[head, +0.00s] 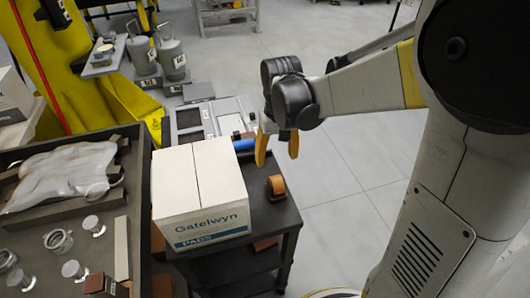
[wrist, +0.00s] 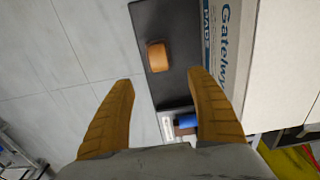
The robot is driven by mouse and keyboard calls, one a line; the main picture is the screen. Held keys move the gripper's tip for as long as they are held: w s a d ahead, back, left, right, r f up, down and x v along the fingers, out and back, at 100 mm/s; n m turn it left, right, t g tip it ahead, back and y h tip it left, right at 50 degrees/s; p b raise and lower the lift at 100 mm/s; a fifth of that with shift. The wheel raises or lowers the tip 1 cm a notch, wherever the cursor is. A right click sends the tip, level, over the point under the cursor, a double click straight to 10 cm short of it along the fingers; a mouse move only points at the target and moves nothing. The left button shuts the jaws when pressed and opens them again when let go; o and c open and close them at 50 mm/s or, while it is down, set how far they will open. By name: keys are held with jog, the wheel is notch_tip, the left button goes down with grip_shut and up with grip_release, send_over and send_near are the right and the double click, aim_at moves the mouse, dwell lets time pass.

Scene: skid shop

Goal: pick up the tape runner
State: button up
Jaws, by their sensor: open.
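The tape runner appears to be the small orange-brown item with a dark part (head: 276,186) on the dark cart top (head: 262,217), right of the white carton. In the wrist view its rounded orange top (wrist: 157,56) shows ahead of and between my fingertips. My gripper (head: 277,158) is open and empty, its two yellow fingers pointing down above the cart. In the wrist view my gripper (wrist: 160,78) has its fingers spread on either side, with a clear gap to the item. Nothing hides the item's top.
A white Gatelwyn pads carton (head: 200,190) stands close to the left of the item. A blue roll (head: 244,144) lies behind it; it also shows in the wrist view (wrist: 187,119). A grey tray (head: 128,160) with a bag and metal parts is at left. Floor at right is clear.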

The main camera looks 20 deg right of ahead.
aim_at(277, 180)
notch_tip(277, 180, down, 6)
jog(key=shift+w+d+r+b, duration=0.1)
jog(key=shift+w+b, duration=0.05)
jog(key=shift+b, duration=0.85)
jog(key=shift+s+f+b, duration=0.15)
jog(key=shift+f+b, duration=0.5)
jog(key=shift+f, duration=0.75)
jog(key=shift+s+f+b, duration=0.15)
jog(key=shift+f+b, duration=0.5)
jog(key=shift+f, duration=0.75)
jog(key=shift+r, duration=0.1)
jog(key=c, duration=1.4)
